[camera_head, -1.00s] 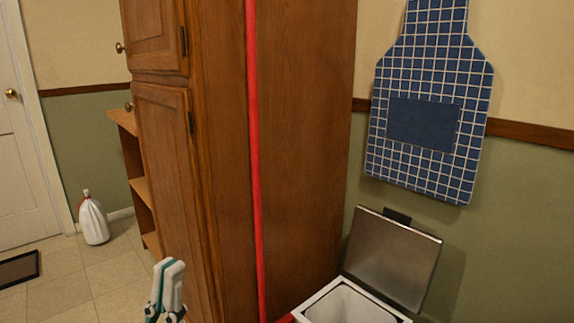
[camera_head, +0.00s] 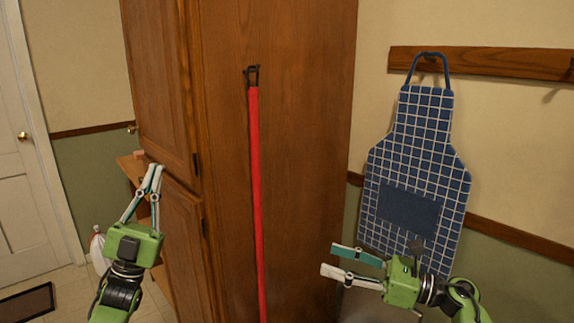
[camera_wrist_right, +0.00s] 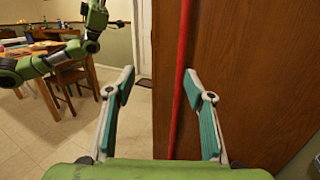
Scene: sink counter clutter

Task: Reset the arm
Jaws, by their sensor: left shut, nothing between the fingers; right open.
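My left gripper (camera_head: 155,182) is at the left of the head view, pointing up in front of the wooden cabinet. Its fingers are shut with nothing between them. My right gripper (camera_head: 340,263) is at the lower right of the head view, pointing left, with its fingers apart and empty. In the right wrist view, the open fingers (camera_wrist_right: 160,112) frame the cabinet's edge and a red pole. My left arm also shows at the upper left there.
A tall wooden cabinet (camera_head: 305,130) fills the middle, with a red pole (camera_head: 257,190) along its side. A blue checked apron (camera_head: 415,165) hangs on the right wall. A white bag (camera_head: 97,250) sits on the floor at left. A table (camera_wrist_right: 45,67) and chairs show in the right wrist view.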

